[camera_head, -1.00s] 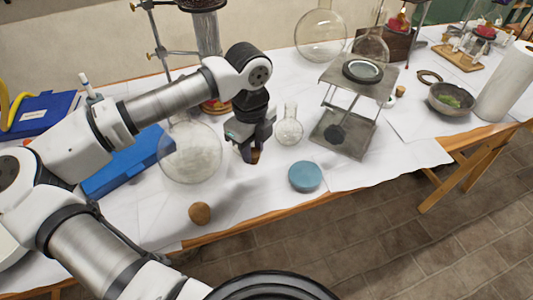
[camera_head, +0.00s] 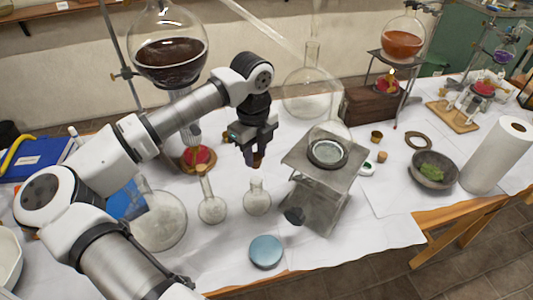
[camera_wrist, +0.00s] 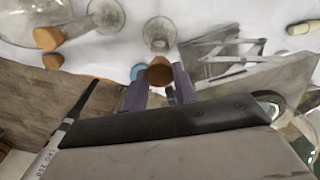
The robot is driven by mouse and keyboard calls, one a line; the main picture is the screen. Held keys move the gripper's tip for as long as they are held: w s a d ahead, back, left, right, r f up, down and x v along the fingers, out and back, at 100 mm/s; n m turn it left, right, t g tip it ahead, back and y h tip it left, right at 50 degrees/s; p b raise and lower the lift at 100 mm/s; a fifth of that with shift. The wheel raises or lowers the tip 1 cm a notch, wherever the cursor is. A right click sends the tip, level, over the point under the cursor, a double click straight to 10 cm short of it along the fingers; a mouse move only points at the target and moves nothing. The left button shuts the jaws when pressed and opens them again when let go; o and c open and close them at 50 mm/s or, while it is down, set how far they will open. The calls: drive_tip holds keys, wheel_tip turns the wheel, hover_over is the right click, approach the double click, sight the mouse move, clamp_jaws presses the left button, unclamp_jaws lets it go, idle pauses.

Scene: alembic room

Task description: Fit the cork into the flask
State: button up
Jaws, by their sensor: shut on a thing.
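My gripper (camera_head: 252,157) is shut on a brown cork (camera_head: 257,161). The wrist view shows the cork (camera_wrist: 160,74) between the two dark fingers (camera_wrist: 160,88). In the head view the cork is just above the open neck of a small clear round flask (camera_head: 257,199), with a gap between them. I cannot tell from these views whether it is exactly in line with the neck. Another small round flask (camera_head: 211,209) stands to the left, with a tan stopper (camera_head: 201,170) at its neck top. A large round flask (camera_head: 160,226) is further left, partly behind my arm.
A metal lab jack (camera_head: 322,190) stands close on the right, with a clear flask above it. A blue disc (camera_head: 266,251) lies in front. A stand with a flask of dark liquid (camera_head: 170,55) rises behind my arm. Loose corks (camera_head: 376,137) lie right of the jack.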

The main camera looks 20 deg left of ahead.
sight(255, 165)
drive_tip(key=shift+f+b, duration=0.85)
drive_tip(key=shift+f, duration=1.5)
drive_tip(key=shift+f+b, duration=0.85)
drive_tip(key=shift+b, duration=0.65)
drive_tip(key=shift+f+b, duration=0.45)
drive_tip(key=shift+b, duration=1.1)
idle(2.6)
